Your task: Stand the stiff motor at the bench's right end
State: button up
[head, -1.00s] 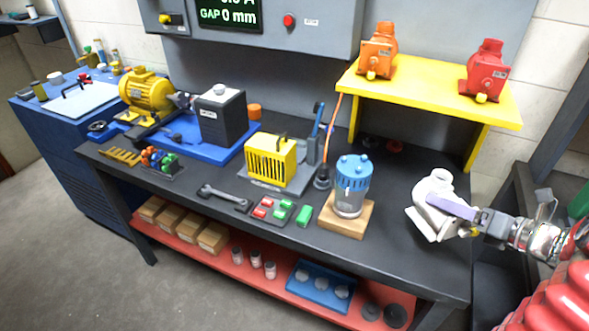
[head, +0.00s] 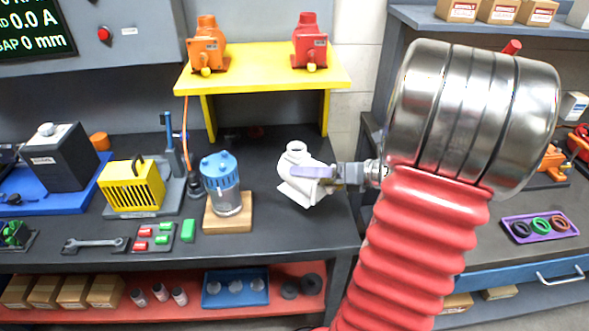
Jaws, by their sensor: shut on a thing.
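A white motor (head: 303,190) is at the right end of the dark bench (head: 275,235), below the yellow shelf. My gripper (head: 325,172) reaches in from the right and is shut on it, one pale finger lying across its side. The white motor looks tilted, and I cannot tell whether its base touches the bench top. An orange motor (head: 207,46) and a red motor (head: 310,43) stand upright on the yellow shelf (head: 262,70). No view shows which motor is called stiff by a readable tag.
A blue-topped motor (head: 222,183) stands on a wooden block (head: 228,220) left of the white motor. A yellow caged unit (head: 133,185) and a wrench (head: 96,244) lie further left. My red arm covers the gap towards the right bench, where a purple tray (head: 539,227) holds rings.

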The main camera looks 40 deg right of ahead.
jog(key=shift+f, duration=2.4)
jog(key=shift+f, duration=0.1)
jog(key=shift+f, duration=2)
jog(key=o, duration=2.1)
jog(key=shift+f, duration=0.15)
jog(key=shift+s, duration=0.1)
jog(key=v, duration=1.2)
